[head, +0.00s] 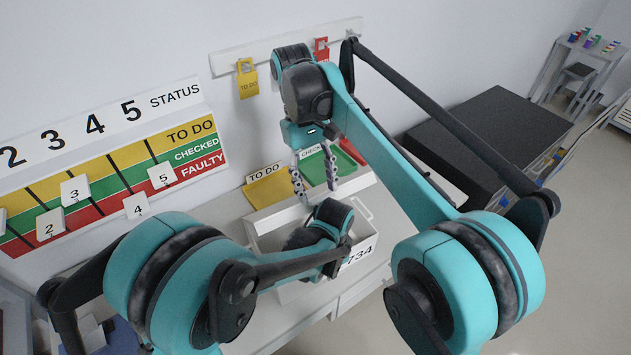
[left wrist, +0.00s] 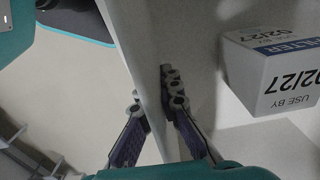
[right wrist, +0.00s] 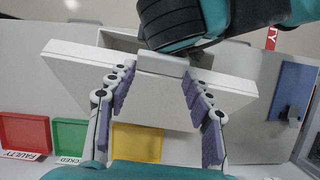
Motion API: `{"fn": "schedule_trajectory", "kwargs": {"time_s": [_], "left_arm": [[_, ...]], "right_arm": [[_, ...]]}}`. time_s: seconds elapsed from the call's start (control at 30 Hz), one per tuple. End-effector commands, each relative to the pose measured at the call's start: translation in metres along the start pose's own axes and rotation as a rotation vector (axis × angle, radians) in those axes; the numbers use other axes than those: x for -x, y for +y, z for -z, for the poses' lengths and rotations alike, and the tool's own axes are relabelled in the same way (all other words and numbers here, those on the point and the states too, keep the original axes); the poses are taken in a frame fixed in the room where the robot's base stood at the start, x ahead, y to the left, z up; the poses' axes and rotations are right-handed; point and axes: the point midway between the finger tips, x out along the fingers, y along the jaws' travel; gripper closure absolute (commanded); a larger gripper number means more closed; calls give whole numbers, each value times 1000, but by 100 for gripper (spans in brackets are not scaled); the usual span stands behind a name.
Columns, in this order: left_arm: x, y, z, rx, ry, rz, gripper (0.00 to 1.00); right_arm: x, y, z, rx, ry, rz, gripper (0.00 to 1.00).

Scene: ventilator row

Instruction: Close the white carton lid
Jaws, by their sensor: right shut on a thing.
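My left wrist hides much of the carton in the head view.
A filter box (left wrist: 275,75) lies beside the wall in the left wrist view. Yellow (right wrist: 137,142), green (right wrist: 70,137) and red (right wrist: 25,133) trays lie along the back. A blue panel (right wrist: 292,90) is at the right. A status board (head: 110,170) hangs on the wall.

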Motion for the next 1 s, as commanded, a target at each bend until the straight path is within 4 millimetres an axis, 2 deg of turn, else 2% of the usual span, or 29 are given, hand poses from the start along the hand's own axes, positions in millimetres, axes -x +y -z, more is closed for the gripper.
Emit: {"fn": "schedule_trajectory", "kwargs": {"time_s": [0.33, 0.7, 0.73, 0.77, 0.8, 1.0], "left_arm": [[0, 1, 0, 1, 0, -7, 100], [0, 0, 0, 6, -2, -10, 100], [0, 0, 0, 6, -2, -10, 100], [0, 0, 0, 6, -2, -10, 100], [0, -1, -1, 6, -2, -9, 100], [0, 0, 0, 3, -1, -6, 100]], "right_arm": [[-23, 0, -13, 0, 192, -1, 100], [-26, 0, -15, -1, 209, -1, 96], [-26, 0, -15, -1, 209, -1, 42], [-27, 0, -15, -1, 209, -1, 34], [-26, 0, -15, -1, 209, -1, 28], [-25, 0, -14, -1, 213, -1, 28]]}}
